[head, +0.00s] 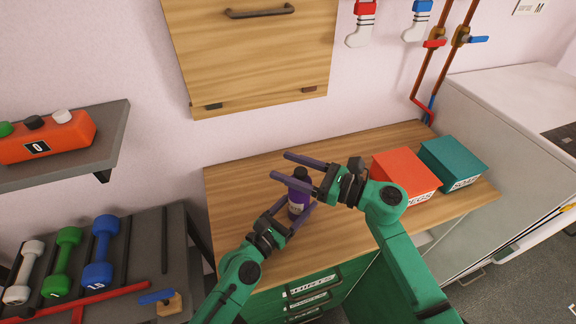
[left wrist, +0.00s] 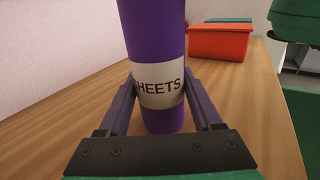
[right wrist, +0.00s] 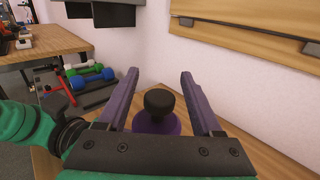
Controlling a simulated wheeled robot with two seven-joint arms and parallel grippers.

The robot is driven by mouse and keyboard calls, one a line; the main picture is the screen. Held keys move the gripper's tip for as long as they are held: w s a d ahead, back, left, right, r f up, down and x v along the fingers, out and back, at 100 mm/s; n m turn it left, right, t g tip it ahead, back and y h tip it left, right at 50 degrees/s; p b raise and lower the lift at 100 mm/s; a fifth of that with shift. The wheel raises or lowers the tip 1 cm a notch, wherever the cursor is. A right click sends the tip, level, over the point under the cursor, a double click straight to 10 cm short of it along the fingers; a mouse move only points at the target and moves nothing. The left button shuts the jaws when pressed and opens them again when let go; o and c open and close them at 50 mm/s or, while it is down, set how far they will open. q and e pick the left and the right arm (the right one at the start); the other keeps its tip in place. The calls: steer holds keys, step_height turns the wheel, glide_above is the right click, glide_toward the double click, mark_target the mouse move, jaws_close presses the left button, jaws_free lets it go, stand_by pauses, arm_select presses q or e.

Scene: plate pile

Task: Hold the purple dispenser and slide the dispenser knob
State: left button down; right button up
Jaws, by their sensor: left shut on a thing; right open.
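The purple dispenser (head: 299,193) stands upright on the wooden counter. In the left wrist view its body (left wrist: 155,35) carries a white label reading "SHEETS". My left gripper (head: 297,217) is shut on its lower body, one finger on each side. The black dispenser knob (right wrist: 159,102) shows on top of the purple dispenser in the right wrist view. My right gripper (right wrist: 158,78) is open, its fingers on either side of the knob in that view, apart from it. In the head view the right gripper (head: 296,168) is above the dispenser, its fingers pointing left; the near finger hides part of the top.
A red box (head: 408,172) and a teal box (head: 453,160) stand on the counter to the right. A wooden cabinet (head: 250,60) hangs on the wall above. Dumbbells (head: 100,252) lie on a rack at left. The counter's left back part is clear.

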steer(key=shift+w+a, duration=0.1)
steer(key=shift+a, duration=0.05)
jaws_close()
stand_by(1.4)
